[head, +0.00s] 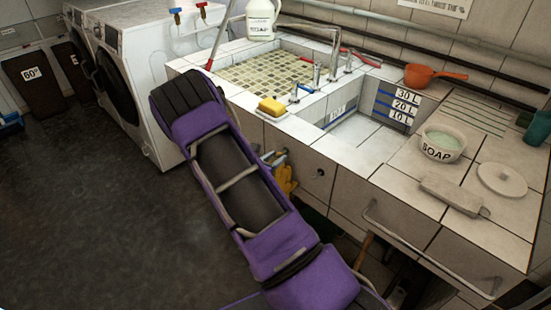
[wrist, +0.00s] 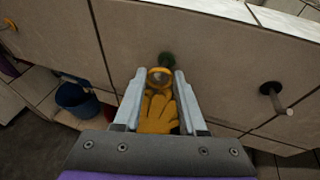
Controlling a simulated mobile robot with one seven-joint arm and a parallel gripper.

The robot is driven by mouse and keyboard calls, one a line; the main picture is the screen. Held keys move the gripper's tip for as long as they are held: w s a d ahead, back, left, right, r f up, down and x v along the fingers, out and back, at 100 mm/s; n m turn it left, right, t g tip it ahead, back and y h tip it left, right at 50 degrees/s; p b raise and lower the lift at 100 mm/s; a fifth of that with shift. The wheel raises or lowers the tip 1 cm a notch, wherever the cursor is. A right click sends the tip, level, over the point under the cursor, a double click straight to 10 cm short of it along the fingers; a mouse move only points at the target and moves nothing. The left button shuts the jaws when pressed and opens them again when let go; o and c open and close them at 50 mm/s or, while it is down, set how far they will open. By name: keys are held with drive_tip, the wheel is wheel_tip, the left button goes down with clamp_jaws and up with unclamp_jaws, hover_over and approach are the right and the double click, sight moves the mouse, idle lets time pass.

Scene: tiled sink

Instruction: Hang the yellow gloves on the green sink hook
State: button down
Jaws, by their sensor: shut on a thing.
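The yellow gloves (wrist: 157,112) hang in my gripper (wrist: 161,80), fingers of the gloves pointing down. The gripper is shut on their top part, where a yellow ring shows between the fingertips. The green hook is hidden there.
A dark hook (wrist: 270,89) sticks out to the right on the same wall. A blue bucket (wrist: 77,100) stands lower left. Above, the tiled counter holds a yellow sponge (head: 271,106) near its edge. A metal rail (head: 430,257) runs along the front at right.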

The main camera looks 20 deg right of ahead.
idle(0.3)
drive_tip(key=shift+c, duration=1.9)
unclamp_jaws()
